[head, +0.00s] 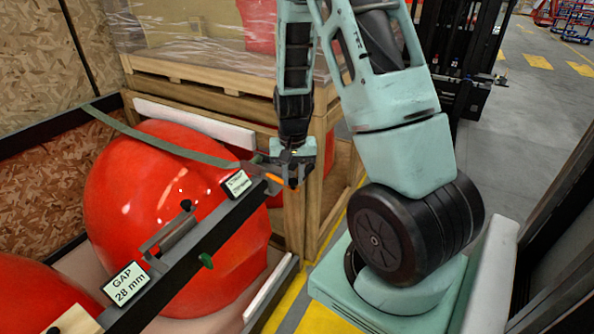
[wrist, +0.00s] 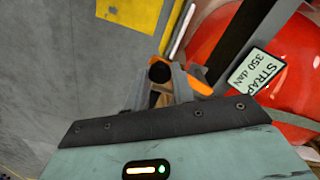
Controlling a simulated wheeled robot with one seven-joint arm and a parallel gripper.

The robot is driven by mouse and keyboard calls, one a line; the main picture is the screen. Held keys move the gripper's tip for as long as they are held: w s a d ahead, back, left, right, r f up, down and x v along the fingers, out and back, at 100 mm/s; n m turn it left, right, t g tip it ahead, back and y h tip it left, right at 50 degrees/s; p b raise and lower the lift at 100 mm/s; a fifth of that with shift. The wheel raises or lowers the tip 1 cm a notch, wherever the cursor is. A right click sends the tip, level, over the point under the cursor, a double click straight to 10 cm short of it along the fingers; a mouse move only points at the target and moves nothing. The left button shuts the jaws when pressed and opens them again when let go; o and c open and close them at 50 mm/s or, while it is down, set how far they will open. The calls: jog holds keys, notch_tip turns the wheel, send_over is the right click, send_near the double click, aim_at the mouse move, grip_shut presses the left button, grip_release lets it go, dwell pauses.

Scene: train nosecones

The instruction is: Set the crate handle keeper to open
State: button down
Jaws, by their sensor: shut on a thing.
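My gripper (head: 292,178) is at the far end of the dark rail (head: 205,238) on the crate. In the wrist view my gripper (wrist: 160,88) is shut on a small piece with a dark round end (wrist: 159,72). An orange part (head: 274,178) shows beside the fingers at the rail's end; it also shows in the wrist view (wrist: 198,82), partly hidden behind the right finger. I cannot tell for certain which of these pieces is the keeper, or how it is set, because the fingers cover much of it.
Red nosecones (head: 150,185) fill the crate beside the rail. A STRAP label (head: 236,183) and a GAP 28 mm label (head: 126,284) stand on the rail. A green strap (head: 165,143) crosses the nosecone. A wrapped wooden crate (head: 295,215) stands behind; a forklift (head: 465,70) stands farther back.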

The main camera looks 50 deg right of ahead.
jog(key=shift+w+a+m, duration=0.1)
jog(key=shift+a+m, duration=0.55)
jog(key=shift+m, duration=0.15)
jog(key=c, duration=1.2)
grip_release()
jog(key=shift+a, duration=0.1)
jog(key=shift+o, duration=0.2)
notch_tip(320, 180, up, 18)
jog(key=shift+f, duration=0.25)
